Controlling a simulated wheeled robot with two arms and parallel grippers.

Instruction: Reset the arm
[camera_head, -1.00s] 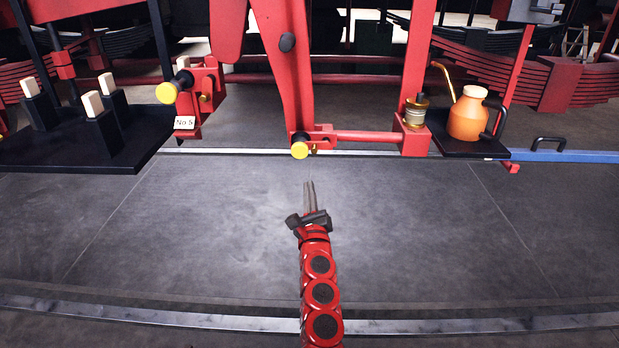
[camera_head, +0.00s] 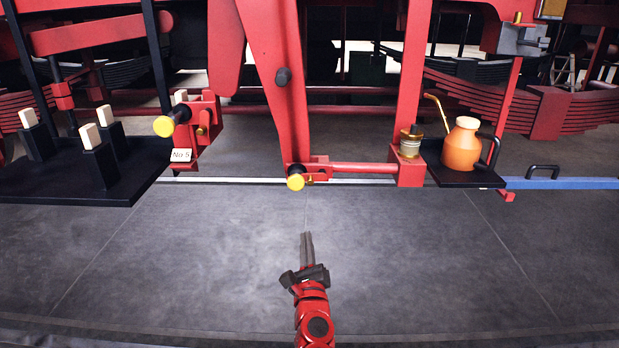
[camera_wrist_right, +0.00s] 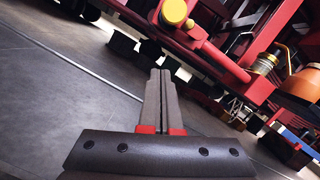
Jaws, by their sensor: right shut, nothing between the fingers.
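My right arm comes up from the bottom centre in the head view. Its gripper (camera_head: 307,240) is shut and empty, pointing forward over the grey floor, short of the red frame. In the right wrist view the gripper fingers (camera_wrist_right: 160,90) lie together with nothing between them. Ahead of them is a yellow-capped pin (camera_head: 295,182) at the foot of a red lever (camera_head: 275,85). The yellow cap (camera_wrist_right: 175,12) also shows at the top of the wrist view. My left gripper is out of view.
A black shelf with pale-topped blocks (camera_head: 92,136) is at left, by a second yellow knob (camera_head: 163,126) and a "No 5" tag (camera_head: 181,155). At right are a brass-topped glass cup (camera_head: 410,143) and an orange oil can (camera_head: 461,146). The floor (camera_head: 190,260) around my arm is clear.

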